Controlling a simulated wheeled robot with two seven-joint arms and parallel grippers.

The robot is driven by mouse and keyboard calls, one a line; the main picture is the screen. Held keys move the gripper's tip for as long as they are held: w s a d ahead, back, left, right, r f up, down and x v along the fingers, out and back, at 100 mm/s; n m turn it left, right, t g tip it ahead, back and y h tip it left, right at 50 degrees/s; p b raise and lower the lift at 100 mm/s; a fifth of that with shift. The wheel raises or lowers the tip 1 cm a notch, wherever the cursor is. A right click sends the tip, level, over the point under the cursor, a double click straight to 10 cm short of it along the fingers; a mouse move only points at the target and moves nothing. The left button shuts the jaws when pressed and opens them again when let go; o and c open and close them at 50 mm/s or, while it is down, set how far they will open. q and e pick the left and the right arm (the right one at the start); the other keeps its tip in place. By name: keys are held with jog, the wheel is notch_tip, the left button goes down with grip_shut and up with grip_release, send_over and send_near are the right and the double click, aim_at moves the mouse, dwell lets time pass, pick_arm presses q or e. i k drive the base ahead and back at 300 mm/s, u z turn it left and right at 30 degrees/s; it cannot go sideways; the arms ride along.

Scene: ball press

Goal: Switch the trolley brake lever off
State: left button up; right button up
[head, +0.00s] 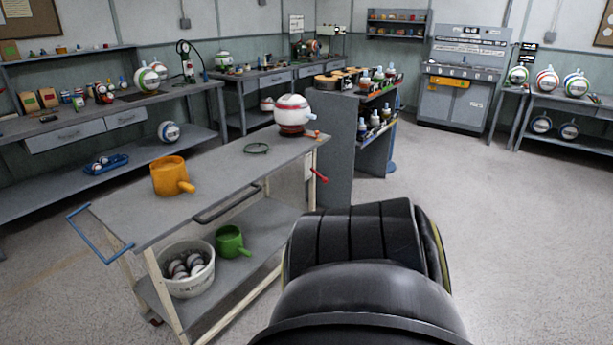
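The grey-topped trolley (215,195) with cream legs stands at left centre. A red lever (319,175) sticks out on a pale plate at its right end, slanting down to the right; I take it for the brake lever, but its setting cannot be told. A small orange-red piece (313,134) shows at the top's far right corner. A large black ribbed part, probably my own arm, fills the lower middle, in front of and below the lever, apart from it in the picture. Neither gripper shows in the head view.
A grey shelf unit (335,140) stands behind. Floor at right is clear.

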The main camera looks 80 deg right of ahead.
aim_at(324, 179)
jog(key=z, duration=2.95)
jog(key=i, duration=0.55)
jog(key=z, duration=0.45)
jog(key=i, duration=2.1)
jog(key=u, duration=0.3)
